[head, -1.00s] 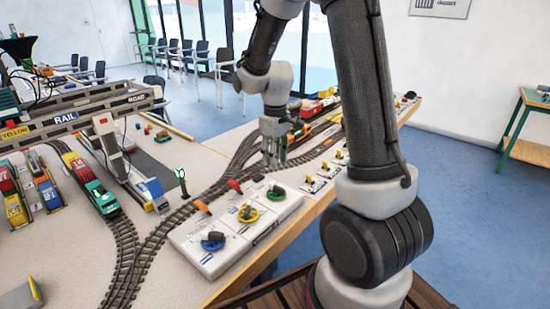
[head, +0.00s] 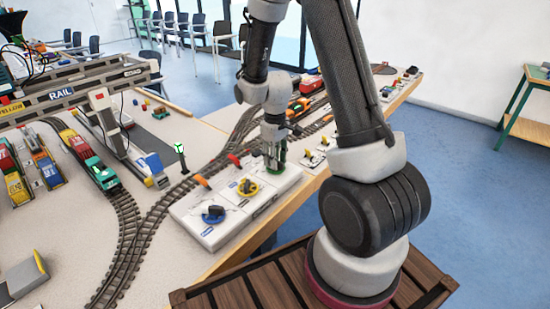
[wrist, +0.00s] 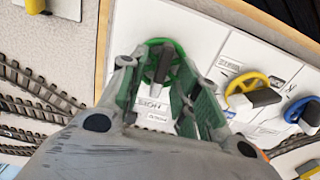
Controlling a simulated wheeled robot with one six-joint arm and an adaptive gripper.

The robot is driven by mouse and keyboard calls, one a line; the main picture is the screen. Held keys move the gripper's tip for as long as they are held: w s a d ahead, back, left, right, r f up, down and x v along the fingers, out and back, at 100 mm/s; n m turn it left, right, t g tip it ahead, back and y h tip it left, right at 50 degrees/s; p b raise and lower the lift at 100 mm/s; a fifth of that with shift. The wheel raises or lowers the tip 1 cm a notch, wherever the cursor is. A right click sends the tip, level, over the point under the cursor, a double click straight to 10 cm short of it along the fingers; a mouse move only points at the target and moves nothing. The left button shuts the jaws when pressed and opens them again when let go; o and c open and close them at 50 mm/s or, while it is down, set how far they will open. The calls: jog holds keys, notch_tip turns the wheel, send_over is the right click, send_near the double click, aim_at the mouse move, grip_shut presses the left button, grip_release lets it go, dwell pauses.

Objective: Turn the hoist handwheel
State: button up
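The green handwheel (wrist: 181,58), with a dark grip bar across it, lies on a white control panel. A label beside it in the wrist view appears to read HOIST. My gripper (wrist: 165,85) is open, with its two fingers apart and pointing at the green wheel. The wheel's bar shows in the gap between the fingers. In the head view my gripper (head: 273,162) is low over the green wheel (head: 283,169), which it partly hides. I cannot tell whether the fingers touch it.
A yellow handwheel (head: 247,188) and a blue handwheel (head: 213,215) sit on the same row of panels. A gantry crane (head: 65,92) and toy trains stand at left.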

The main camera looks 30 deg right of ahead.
grip_shut()
jog(key=shift+m, duration=0.3)
jog(key=m, duration=0.3)
jog(key=shift+m, duration=0.4)
jog(key=m, duration=0.4)
jog(key=shift+d+m, duration=0.15)
jog(key=shift+m, duration=0.25)
jog(key=shift+o, duration=0.2)
grip_release()
